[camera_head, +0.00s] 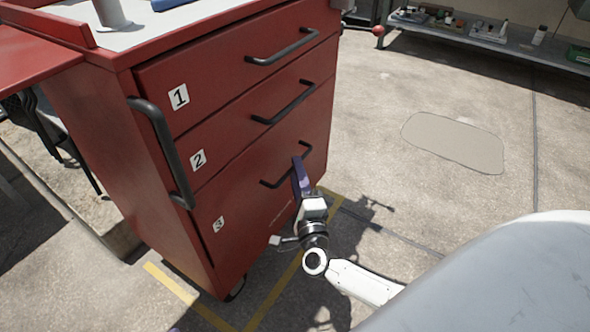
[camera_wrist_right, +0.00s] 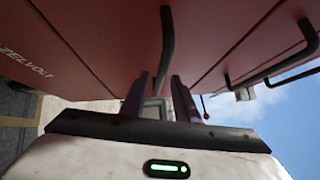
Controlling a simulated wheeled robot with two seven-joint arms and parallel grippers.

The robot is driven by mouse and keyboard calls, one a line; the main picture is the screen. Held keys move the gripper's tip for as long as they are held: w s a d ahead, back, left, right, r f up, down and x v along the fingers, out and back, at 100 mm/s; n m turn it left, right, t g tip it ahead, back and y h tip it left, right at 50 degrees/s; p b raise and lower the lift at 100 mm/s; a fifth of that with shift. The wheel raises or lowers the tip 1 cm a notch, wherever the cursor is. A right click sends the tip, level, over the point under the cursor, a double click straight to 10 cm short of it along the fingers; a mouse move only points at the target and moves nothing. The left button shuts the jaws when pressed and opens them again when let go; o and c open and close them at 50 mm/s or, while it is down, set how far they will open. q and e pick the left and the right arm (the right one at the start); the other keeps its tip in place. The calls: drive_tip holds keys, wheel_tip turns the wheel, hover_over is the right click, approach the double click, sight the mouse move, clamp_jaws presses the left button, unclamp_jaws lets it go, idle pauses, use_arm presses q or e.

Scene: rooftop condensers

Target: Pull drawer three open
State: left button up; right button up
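In the right wrist view the handle (camera_wrist_right: 168,40) runs down toward the gap between the fingers of the right gripper (camera_wrist_right: 160,76). The fingers stand apart, with visible space beside the bar, so the gripper is open. Whether a finger touches the bar is unclear. My left gripper is not in view.
Drawer one (camera_head: 225,75) and drawer two (camera_head: 240,125) above look closed, each with a black handle. A vertical black side handle (camera_head: 160,150) is on the cabinet's left. Open concrete floor (camera_head: 400,200) lies to the right; a shelf (camera_head: 490,37) stands behind.

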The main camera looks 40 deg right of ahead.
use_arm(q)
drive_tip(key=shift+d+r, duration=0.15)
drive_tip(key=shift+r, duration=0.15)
use_arm(e)
drive_tip(key=shift+x, duration=1.2)
clamp_jaws()
